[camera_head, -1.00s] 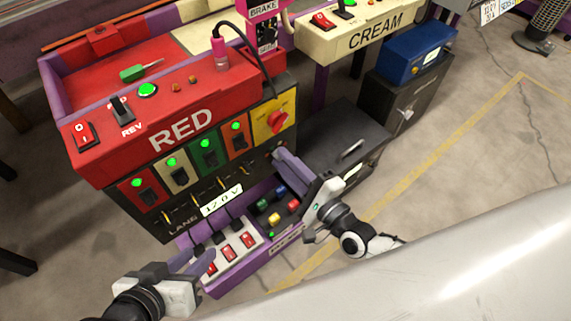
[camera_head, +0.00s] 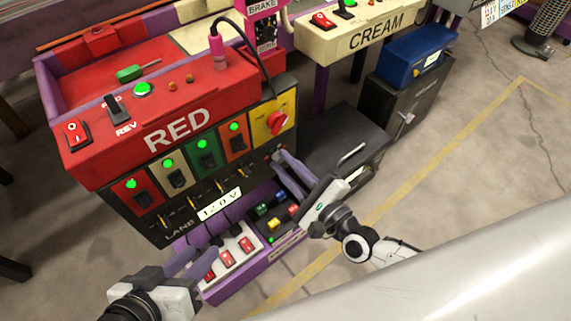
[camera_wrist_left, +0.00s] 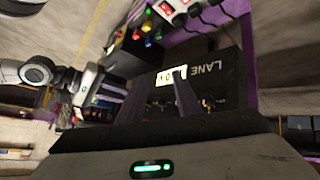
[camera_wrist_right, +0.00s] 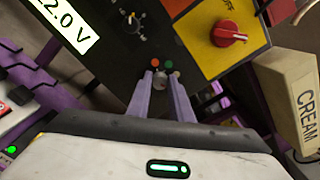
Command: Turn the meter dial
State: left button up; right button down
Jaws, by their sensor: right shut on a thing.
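The meter dial (camera_wrist_right: 160,78) is a small grey round knob at the lower edge of the dark panel, with orange, green and red dots around it in the right wrist view. My right gripper (camera_wrist_right: 160,84) is shut on it, one finger on each side; the fingers hide much of it. In the head view, my right gripper (camera_head: 279,157) reaches the panel's right end. The white meter display (camera_head: 220,203) reads 12.0 V; part of it shows in the right wrist view (camera_wrist_right: 65,22). My left gripper (camera_head: 205,255) is open and empty, in front of the switch tray.
A yellow plate with a red rotary switch (camera_wrist_right: 229,34) sits close beside the dial. Lane knobs (camera_wrist_right: 135,20) run along the panel. Below, a purple tray (camera_head: 235,284) holds red switches and coloured plugs. A dark cabinet (camera_head: 335,135) stands to the right.

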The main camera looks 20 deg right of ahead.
jog(key=c, duration=1.6)
grip_release()
jog(key=shift+c, duration=0.2)
pick_arm(q)
jog(key=shift+f, duration=0.1)
pick_arm(e)
jog(key=shift+s, duration=0.1)
pick_arm(q)
jog(key=shift+s+a+f+g+y+p, duration=0.15)
jog(key=shift+a+f+g+y+p, duration=0.2)
jog(key=shift+a+f+p, duration=0.45)
pick_arm(e)
jog(key=shift+v, duration=5.1)
pick_arm(q)
jog(key=shift+d+r, duration=0.15)
jog(key=shift+d, duration=0.05)
